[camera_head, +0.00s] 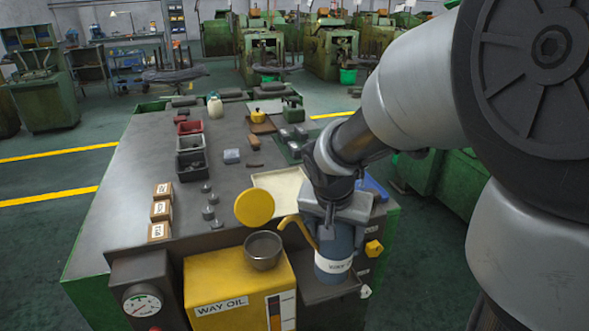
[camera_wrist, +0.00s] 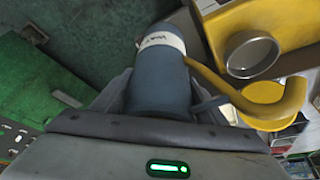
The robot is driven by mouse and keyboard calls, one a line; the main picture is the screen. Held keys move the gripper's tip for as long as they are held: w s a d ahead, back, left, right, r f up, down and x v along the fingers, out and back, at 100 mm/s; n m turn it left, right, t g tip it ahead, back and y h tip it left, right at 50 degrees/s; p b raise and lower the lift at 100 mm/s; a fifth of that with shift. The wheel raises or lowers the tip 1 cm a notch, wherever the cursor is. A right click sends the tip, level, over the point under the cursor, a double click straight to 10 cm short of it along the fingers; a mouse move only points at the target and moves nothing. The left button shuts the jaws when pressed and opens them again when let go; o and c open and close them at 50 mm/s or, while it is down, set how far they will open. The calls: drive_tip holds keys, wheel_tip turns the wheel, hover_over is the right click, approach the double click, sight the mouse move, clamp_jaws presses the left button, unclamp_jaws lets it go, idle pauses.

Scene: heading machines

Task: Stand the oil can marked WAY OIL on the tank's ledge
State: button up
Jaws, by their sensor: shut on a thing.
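My gripper (camera_head: 335,212) is shut on a blue-grey oil can (camera_head: 334,258) with a curved yellow spout and a white label. The label's words are too small to read surely. In the wrist view the can (camera_wrist: 160,85) sits between the fingers, its spout to the right. The yellow tank marked WAY OIL (camera_head: 225,285) stands at the front, its round filler neck (camera_head: 263,251) open and its yellow lid (camera_head: 254,207) raised. The tank's dark ledge (camera_head: 312,291) is right of the tank. The can is upright over it; I cannot tell whether its base touches.
The grey machine top (camera_head: 130,205) behind carries small labelled boxes (camera_head: 161,210), red and dark bins (camera_head: 190,143), metal parts and a pale tray (camera_head: 283,190). A yellow knob (camera_head: 374,249) is close right of the can. A gauge (camera_head: 142,304) is left of the tank.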

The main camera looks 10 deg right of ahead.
drive_tip(key=w+a+f+p, duration=0.1)
drive_tip(key=w+a+p, duration=0.1)
drive_tip(key=w, duration=0.6)
wheel_tip(320, 180, down, 6)
drive_tip(key=b, duration=0.6)
drive_tip(key=shift+s+d+f, duration=0.15)
drive_tip(key=shift+d, duration=0.1)
drive_tip(key=shift+f+b, duration=0.55)
drive_tip(key=shift+f, duration=0.05)
drive_tip(key=o, duration=1.6)
drive_tip(key=shift+c, duration=0.2)
